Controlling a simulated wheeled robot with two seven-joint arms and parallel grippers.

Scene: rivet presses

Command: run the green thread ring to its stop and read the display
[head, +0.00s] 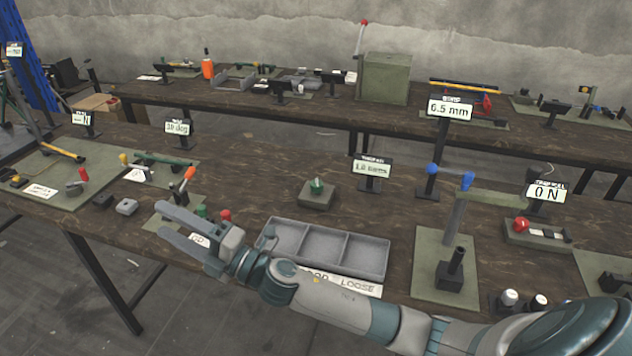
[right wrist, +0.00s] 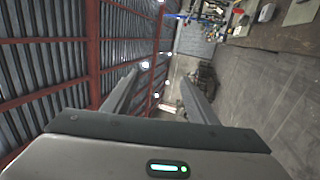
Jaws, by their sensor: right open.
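The green thread ring (head: 317,184) sits on top of a squat grey-green block (head: 317,199) in the middle of the near table. A small display (head: 371,170) stands behind it to the right; its reading looks like 1.0 or 1.8 mm, too small to be sure. My right gripper (head: 166,222) is open and empty over the table's front left part, well to the left of the ring. In the right wrist view its two fingers (right wrist: 160,92) are apart with nothing between them. My left gripper is not in view.
A grey divided tray (head: 331,223) lies in front of the ring, beside my right forearm. Green and red knobs (head: 226,215) stand close by my right gripper. A post with a blue-knobbed lever (head: 467,182) stands to the right. The table around the ring's block is clear.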

